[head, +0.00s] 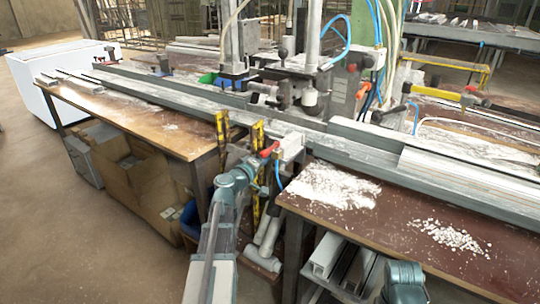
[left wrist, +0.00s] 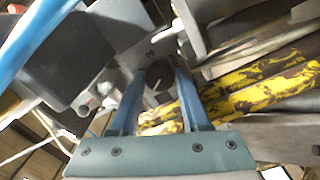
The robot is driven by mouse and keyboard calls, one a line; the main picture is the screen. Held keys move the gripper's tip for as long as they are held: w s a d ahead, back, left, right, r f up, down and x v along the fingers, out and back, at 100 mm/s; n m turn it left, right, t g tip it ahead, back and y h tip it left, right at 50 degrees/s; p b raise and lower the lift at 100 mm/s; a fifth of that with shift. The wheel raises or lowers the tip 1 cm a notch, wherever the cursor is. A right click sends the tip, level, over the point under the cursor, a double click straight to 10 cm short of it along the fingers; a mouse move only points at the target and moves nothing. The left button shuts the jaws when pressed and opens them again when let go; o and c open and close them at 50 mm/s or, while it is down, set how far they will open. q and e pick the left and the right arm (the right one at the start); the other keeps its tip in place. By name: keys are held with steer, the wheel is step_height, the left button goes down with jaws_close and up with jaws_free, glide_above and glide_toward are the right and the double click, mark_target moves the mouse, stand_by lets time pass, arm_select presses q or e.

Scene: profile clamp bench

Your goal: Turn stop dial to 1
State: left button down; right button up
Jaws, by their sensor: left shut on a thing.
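The stop dial (left wrist: 158,76) is a dark round knob with a light pointer line on a grey plate, in the left wrist view. The two blue-grey fingers of my left gripper (left wrist: 160,88) reach up to it and close on its two sides. I cannot read which number the pointer faces. In the head view my left gripper (head: 256,172) is at the front of the clamp bench, just below a red lever (head: 269,149). There the dial is hidden or too small to make out. My right gripper is out of view.
Long grey profiles (head: 180,92) run across the bench. A brown table top (head: 375,215) with white chips is at right. Yellow-black posts (head: 257,135) stand beside my left gripper and show close by in the left wrist view. A drill head (head: 310,95) hangs behind.

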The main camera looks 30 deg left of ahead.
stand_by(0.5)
arm_select(q)
steer(key=shift+c, duration=1.9)
jaws_free()
steer(key=s+a, duration=0.1)
steer(key=s, duration=1.3)
